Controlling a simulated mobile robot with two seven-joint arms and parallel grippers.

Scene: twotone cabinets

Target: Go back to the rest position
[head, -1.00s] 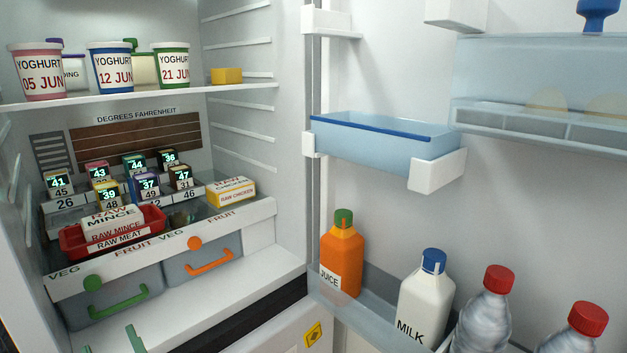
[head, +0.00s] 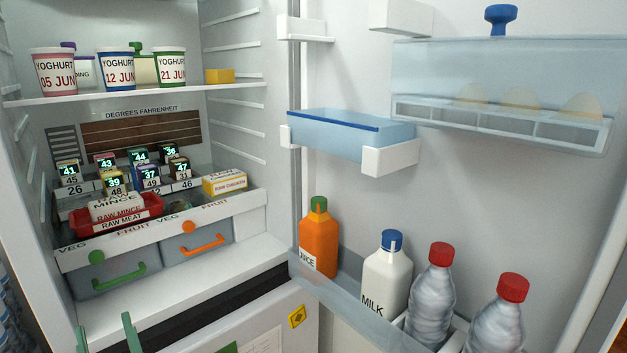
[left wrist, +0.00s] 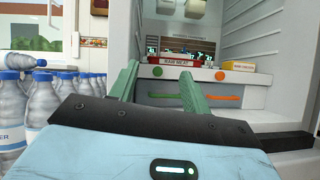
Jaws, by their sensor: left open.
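My left gripper (head: 104,338) shows only as two green fingertips at the bottom left of the head view, in front of the open fridge. In the left wrist view the left gripper (left wrist: 160,85) is open, its green fingers apart with nothing between them. It points toward the fridge drawers (left wrist: 190,95) and is clear of them. My right gripper is not in view.
The fridge door stands open at right, with a juice bottle (head: 319,240), a milk bottle (head: 387,275) and red-capped water bottles (head: 432,295) on its shelf. Yoghurt pots (head: 120,70) stand on the upper shelf. Several water bottles (left wrist: 40,105) stand left of the left gripper.

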